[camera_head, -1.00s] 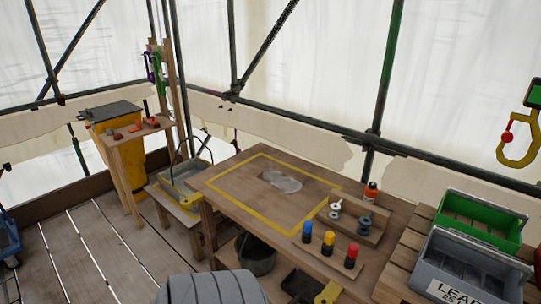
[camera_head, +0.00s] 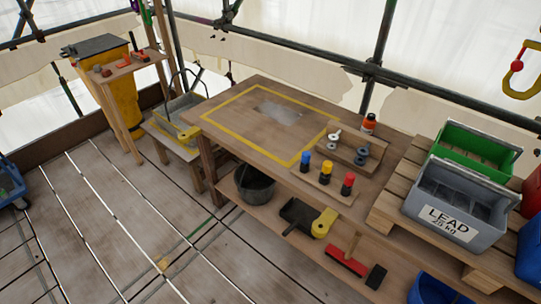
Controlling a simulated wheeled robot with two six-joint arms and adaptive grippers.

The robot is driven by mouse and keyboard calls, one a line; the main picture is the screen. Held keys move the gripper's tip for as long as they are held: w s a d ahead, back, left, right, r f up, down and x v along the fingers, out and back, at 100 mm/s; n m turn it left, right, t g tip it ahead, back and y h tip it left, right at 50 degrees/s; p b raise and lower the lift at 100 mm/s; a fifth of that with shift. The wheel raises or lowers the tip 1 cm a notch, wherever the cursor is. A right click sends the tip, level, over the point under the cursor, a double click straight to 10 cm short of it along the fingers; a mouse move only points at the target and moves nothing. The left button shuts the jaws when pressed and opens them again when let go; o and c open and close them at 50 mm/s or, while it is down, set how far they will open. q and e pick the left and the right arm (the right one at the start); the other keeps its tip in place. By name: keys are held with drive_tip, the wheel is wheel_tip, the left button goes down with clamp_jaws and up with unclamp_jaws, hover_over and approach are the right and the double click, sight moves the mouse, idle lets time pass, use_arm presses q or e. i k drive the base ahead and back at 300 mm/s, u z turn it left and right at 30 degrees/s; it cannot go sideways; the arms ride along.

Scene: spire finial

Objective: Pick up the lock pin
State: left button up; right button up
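I cannot single out the lock pin for certain. A wooden block on the workbench (camera_head: 225,139) holds small upright parts: a pale one (camera_head: 335,136) and a dark one (camera_head: 361,156), each with a round shape. They are too small to identify. In front of them, a wooden strip carries a blue-topped piece (camera_head: 306,161), a yellow-topped piece (camera_head: 326,171) and a red-topped piece (camera_head: 347,183). Small orange and dark items (camera_head: 124,61) lie on a narrow stand at the far left. Neither of my grippers is in view.
A yellow outline with a grey patch (camera_head: 279,111) marks the bench top. An orange bottle (camera_head: 369,123) stands behind the block. A grey LEAD crate (camera_head: 458,205) and green crate (camera_head: 476,148) sit on pallets at right. A bucket (camera_head: 255,184) is under the bench. The left floor is open.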

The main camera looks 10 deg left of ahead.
sight(305, 157)
drive_tip(key=u, duration=0.05)
drive_tip(key=k, duration=0.5)
drive_tip(key=z, duration=0.55)
drive_tip(key=i, duration=0.85)
drive_tip(key=z, duration=0.5)
